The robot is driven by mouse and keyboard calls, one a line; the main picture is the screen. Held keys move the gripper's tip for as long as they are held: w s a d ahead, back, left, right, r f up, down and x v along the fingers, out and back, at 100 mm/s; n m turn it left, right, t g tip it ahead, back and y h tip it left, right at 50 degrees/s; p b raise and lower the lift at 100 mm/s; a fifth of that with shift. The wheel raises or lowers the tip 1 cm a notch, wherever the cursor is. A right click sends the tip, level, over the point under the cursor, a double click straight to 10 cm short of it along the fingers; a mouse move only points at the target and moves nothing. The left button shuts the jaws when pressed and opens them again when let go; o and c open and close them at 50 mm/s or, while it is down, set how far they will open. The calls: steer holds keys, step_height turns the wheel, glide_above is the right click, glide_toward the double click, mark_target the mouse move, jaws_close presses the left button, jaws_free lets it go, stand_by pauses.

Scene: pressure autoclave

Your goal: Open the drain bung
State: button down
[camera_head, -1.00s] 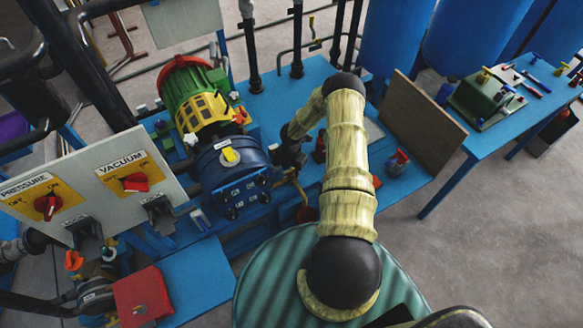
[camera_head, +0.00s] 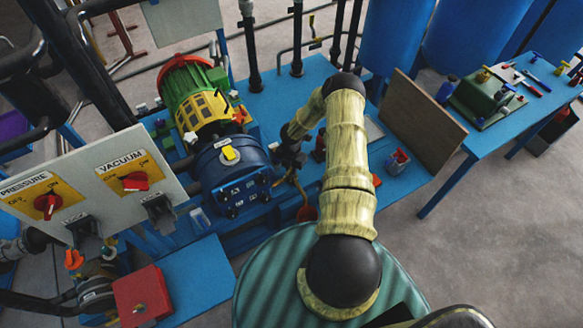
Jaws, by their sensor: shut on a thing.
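My arm reaches forward from the striped base of my body, and my gripper (camera_head: 290,156) is at the right end of the blue pump housing (camera_head: 233,180). The gripper looks dark and small, and its fingers are hard to make out against the pipework. It is shut on a small part there, taken to be the drain bung. The bung itself is hidden by the gripper and cannot be made out. A brass-coloured pipe (camera_head: 297,183) runs down just below the gripper.
A control panel (camera_head: 100,190) with red pressure and vacuum switches stands at left. A green and yellow motor (camera_head: 200,98) sits behind the pump. A brown board (camera_head: 420,112) stands right of my arm. A blue side table (camera_head: 520,90) holds tools. Grey floor at lower right is clear.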

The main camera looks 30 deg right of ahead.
steer(key=n+b, duration=0.2)
steer(key=n, duration=1.7)
steer(key=shift+b, duration=0.35)
steer(key=n, duration=0.5)
steer(key=shift+n, duration=0.4)
steer(key=c, duration=1.3)
jaws_free()
steer(key=shift+o, duration=0.2)
